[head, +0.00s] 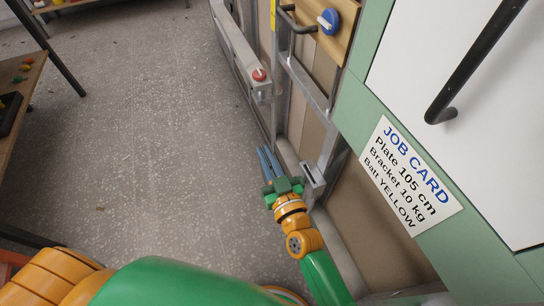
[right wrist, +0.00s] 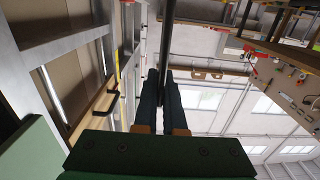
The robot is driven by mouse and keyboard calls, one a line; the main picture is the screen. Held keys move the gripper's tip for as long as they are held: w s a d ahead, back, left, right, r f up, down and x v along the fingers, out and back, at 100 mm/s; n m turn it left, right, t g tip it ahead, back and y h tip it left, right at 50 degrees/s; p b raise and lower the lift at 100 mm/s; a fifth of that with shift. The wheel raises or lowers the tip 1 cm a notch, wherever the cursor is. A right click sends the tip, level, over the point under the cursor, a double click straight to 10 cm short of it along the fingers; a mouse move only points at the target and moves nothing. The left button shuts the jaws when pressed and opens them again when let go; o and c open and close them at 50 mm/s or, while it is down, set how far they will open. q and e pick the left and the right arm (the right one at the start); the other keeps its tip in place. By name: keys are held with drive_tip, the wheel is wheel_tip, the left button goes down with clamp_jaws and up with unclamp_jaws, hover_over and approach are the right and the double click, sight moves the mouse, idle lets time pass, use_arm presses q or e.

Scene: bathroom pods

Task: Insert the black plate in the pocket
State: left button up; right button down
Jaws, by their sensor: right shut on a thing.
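My right gripper (head: 265,160) is low beside the wall frame, its blue fingers pointing away from me. In the right wrist view its two dark fingers (right wrist: 160,100) are shut on a thin, dark, upright strip (right wrist: 168,40), which looks like the black plate seen edge-on. The plate cannot be made out in the head view. A small grey metal holder (head: 313,178) sits on the frame just right of the gripper, apart from it; it may be the pocket, but I cannot tell for sure. My left gripper is out of view.
A grey metal stud frame (head: 305,85) runs along the right, with a red-knobbed box (head: 259,75) and a wooden board (head: 345,25) with blue knob. A job card (head: 405,175) reads Plate 105 cm. Shelving (head: 25,95) stands left; the speckled floor (head: 150,130) between is clear.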

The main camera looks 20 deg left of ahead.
drive_tip(key=w+d+f+b, duration=0.1)
drive_tip(key=w+d+b, duration=0.5)
drive_tip(key=d, duration=0.5)
drive_tip(key=shift+w+d+b, duration=0.3)
drive_tip(key=shift+w, duration=0.75)
idle(0.8)
